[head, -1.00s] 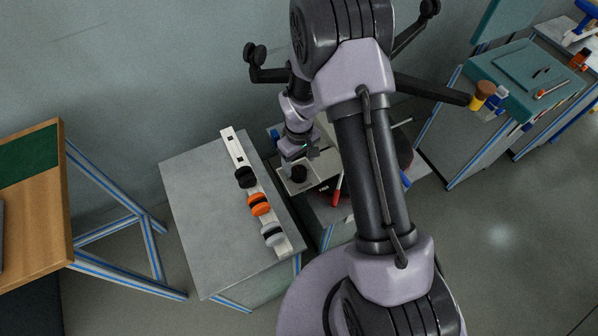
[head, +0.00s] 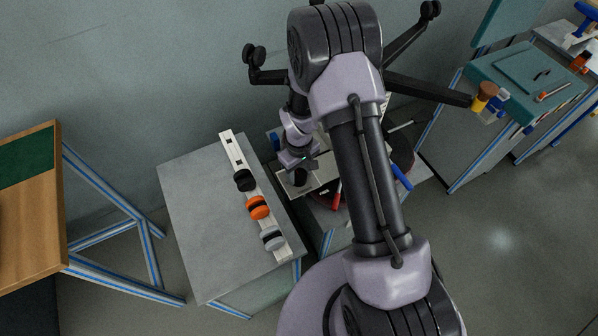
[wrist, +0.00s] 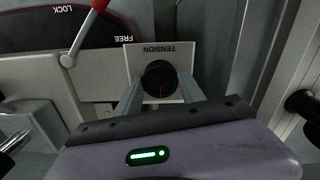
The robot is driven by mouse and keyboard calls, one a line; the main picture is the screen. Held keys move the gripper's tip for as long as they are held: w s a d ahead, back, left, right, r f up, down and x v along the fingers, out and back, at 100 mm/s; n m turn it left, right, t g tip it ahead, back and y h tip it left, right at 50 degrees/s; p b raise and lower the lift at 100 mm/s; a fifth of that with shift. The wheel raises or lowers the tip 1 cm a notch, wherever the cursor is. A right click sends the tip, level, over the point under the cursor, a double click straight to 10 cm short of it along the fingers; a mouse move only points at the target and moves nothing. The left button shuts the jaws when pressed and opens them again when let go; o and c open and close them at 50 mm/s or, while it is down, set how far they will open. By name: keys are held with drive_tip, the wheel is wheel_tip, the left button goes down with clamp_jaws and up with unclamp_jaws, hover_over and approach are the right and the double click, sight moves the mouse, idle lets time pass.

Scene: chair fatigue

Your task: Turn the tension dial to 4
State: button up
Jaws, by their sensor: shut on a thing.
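The tension dial (wrist: 159,78) is a round black knob with a red pointer line, set on a white plate (wrist: 180,54) marked TENSION. In the wrist view the red line points toward the bottom of the picture. My gripper (wrist: 160,92) has one finger on each side of the dial and is shut on it. In the head view my gripper (head: 300,166) is over the dial, which is mostly hidden there. No numbers around the dial can be read.
A red-handled lever (wrist: 85,32) stands left of the dial, by a dark panel marked LOCK and FREE. A grey table (head: 205,215) to the left holds a white rail (head: 229,148) with black, orange and grey rollers. A teal-topped bench (head: 525,80) stands at the right.

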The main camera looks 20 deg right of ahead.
sight(299, 175)
drive_tip(key=m+b, duration=0.1)
drive_tip(key=m, duration=0.3)
drive_tip(key=shift+m+b, duration=0.7)
drive_tip(key=shift+m, duration=1.3)
drive_tip(key=o, duration=1.4)
drive_tip(key=shift+c, duration=0.2)
wheel_tip(299, 175, up, 18)
drive_tip(key=p, duration=0.6)
drive_tip(key=shift+f, duration=0.25)
